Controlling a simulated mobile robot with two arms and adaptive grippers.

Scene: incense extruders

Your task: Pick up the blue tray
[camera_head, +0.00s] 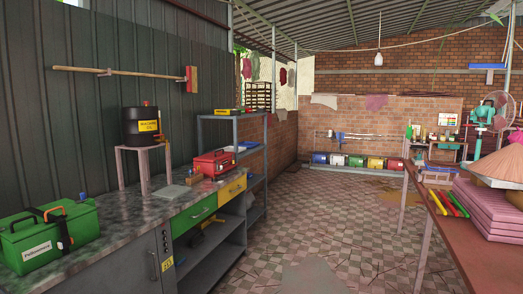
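No object is clearly identifiable as the blue tray. A flat blue item (487,67) sits high on the brick wall at the upper right, too small to tell what it is. A small blue and white item (240,147) lies on the grey shelf unit at the end of the left workbench. A blue container (320,159) stands at the left end of a row of coloured containers by the far wall. Neither of my grippers is in view.
The left workbench (105,234) carries a green toolbox (40,235), a black drum (141,124) on a stand and a red toolbox (213,163). A table (480,262) on the right holds pink stacks (490,210). The tiled floor (320,215) between them is mostly clear.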

